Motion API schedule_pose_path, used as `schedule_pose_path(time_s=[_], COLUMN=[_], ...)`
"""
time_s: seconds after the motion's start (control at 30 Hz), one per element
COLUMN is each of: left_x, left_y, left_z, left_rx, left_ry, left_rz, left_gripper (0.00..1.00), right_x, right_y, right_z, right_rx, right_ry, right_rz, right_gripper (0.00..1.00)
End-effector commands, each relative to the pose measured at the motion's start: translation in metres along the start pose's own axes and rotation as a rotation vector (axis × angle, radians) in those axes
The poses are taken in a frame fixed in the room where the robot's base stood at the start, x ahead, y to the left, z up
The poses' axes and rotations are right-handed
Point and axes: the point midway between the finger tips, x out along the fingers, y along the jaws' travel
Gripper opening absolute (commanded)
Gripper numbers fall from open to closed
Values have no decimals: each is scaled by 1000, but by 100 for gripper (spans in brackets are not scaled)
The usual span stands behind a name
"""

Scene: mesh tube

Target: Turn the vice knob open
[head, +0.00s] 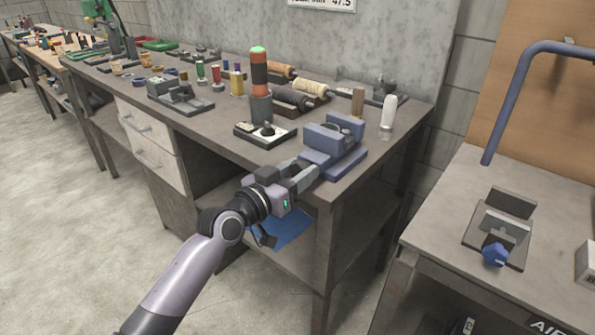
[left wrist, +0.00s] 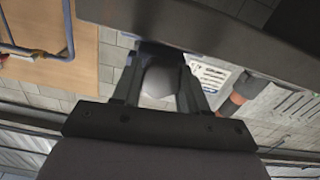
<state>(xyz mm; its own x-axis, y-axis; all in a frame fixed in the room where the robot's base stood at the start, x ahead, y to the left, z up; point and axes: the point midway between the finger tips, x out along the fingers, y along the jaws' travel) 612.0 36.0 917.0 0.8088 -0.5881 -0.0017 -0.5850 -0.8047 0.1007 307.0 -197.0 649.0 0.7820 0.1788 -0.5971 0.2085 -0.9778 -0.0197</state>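The blue vice (head: 335,142) stands on the near right corner of the grey workbench (head: 222,128). My left gripper (head: 303,178) is at the vice's near left side, at the bench's front edge, with its fingers pointing at the vice. In the left wrist view, the fingers (left wrist: 158,78) stand apart on both sides of a pale grey rounded piece (left wrist: 160,82), which appears to be the vice knob. I cannot tell whether the fingers touch it. In the head view the gripper hides the knob. My right gripper is in neither view.
A second table (head: 450,210) at right holds a small device with a blue knob (head: 495,254). The floor at left is clear.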

Motion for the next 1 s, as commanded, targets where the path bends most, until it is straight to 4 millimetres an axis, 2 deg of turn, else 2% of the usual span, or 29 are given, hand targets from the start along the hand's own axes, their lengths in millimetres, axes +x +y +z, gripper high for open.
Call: schedule_pose_path(time_s=[0.37,1.0], left_x=[0,0], left_y=[0,-1], left_z=[-2,-3], left_rx=[-46,-478], left_ry=[3,5], left_rz=[0,-1], left_gripper=[13,13], right_x=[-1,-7], right_y=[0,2], right_z=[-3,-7], right_rx=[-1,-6], right_ry=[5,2], right_rz=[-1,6], right_gripper=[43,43])
